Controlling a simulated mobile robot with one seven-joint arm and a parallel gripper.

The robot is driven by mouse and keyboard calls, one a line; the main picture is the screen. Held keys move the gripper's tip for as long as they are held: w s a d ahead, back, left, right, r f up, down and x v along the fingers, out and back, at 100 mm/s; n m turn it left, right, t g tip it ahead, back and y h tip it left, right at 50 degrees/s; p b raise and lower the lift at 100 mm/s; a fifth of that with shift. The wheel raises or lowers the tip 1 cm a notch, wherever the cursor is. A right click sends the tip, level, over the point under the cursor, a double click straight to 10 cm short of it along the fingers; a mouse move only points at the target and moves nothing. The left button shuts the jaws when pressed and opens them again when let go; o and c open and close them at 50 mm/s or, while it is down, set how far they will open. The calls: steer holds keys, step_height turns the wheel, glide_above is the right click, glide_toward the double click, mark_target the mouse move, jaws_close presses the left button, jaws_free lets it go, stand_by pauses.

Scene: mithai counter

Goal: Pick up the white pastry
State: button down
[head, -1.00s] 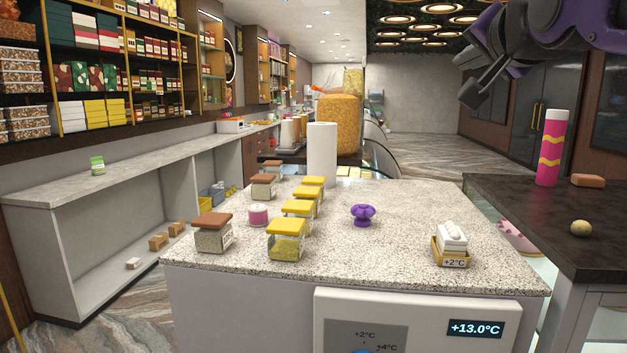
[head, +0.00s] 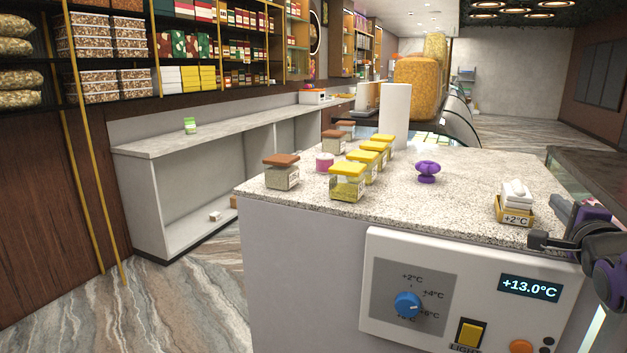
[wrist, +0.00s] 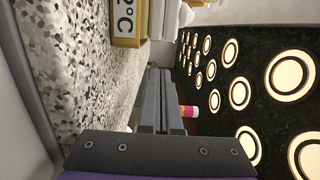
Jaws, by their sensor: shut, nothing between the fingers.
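The white pastry (head: 515,190) appears as white blocks in a small yellow holder (head: 515,217) labelled +2°C, near the right front corner of the speckled counter. In the sideways wrist view, the white blocks (wrist: 161,20) and yellow holder (wrist: 128,42) show at the top, partly cut off. My gripper (head: 538,240) is at the counter's front right edge, just in front of and below the holder, apart from it. In the wrist view, its two dark fingers (wrist: 158,75) lie close together, shut and empty.
A dark table (head: 600,170) is at the right. Counter space left of the holder is clear.

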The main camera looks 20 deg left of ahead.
steer(key=w, duration=0.5)
steer(key=shift+w+a, duration=0.2)
steer(key=shift+a, duration=0.05)
steer(key=shift+w+a+b, duration=0.15)
steer(key=shift+a+b, duration=0.1)
steer(key=shift+b, duration=0.05)
steer(key=shift+s+a, duration=1.1)
steer(key=shift+s, duration=0.25)
